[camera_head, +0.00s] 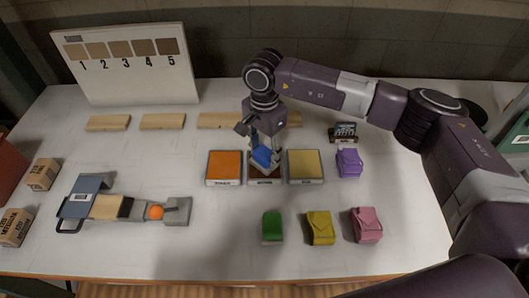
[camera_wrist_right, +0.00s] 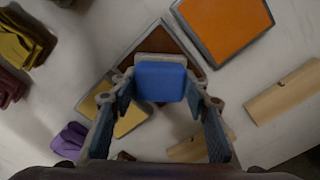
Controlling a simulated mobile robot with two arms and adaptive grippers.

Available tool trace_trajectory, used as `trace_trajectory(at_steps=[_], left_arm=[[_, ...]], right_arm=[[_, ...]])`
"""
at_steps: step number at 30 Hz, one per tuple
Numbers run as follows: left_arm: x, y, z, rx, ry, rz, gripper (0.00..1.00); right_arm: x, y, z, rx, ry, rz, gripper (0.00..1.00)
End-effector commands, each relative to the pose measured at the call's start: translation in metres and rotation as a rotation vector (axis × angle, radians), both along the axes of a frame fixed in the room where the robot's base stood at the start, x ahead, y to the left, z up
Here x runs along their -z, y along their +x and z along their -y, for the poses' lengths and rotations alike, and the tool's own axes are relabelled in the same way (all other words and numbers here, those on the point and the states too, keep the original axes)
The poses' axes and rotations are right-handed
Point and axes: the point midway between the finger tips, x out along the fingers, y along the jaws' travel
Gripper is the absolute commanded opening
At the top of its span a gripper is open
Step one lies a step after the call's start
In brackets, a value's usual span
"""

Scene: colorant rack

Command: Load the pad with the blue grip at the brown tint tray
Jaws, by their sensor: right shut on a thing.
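My right gripper (camera_head: 263,150) points down over the brown tint tray (camera_head: 267,181), which stands between an orange tray (camera_head: 224,167) and a tan tray (camera_head: 306,166). It is shut on the blue grip (camera_head: 262,158) of the pad. In the right wrist view the blue grip (camera_wrist_right: 160,82) sits between the fingertips, in front of the brown tray (camera_wrist_right: 161,38). The pad's underside is hidden, so I cannot tell whether it touches the tray. My left gripper is not in view.
Green (camera_head: 272,226), yellow (camera_head: 320,228), pink (camera_head: 366,225) and purple (camera_head: 349,163) items lie nearby. Wooden strips (camera_head: 162,121) lie before a numbered sample board (camera_head: 126,65). A blue-grey device with an orange ball (camera_head: 155,212) lies left.

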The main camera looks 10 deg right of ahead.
Motion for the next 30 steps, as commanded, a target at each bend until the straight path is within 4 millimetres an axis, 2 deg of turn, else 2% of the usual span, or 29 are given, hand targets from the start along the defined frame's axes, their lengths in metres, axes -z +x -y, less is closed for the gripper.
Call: trace_trajectory(at_steps=[11, 30], left_arm=[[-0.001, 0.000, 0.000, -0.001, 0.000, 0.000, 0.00], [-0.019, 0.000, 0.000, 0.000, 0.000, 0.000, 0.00]], right_arm=[[0.000, -0.002, 0.000, -0.001, -0.001, -0.005, 0.23], [-0.052, 0.000, 0.000, 0.000, -0.001, 0.000, 0.23]])
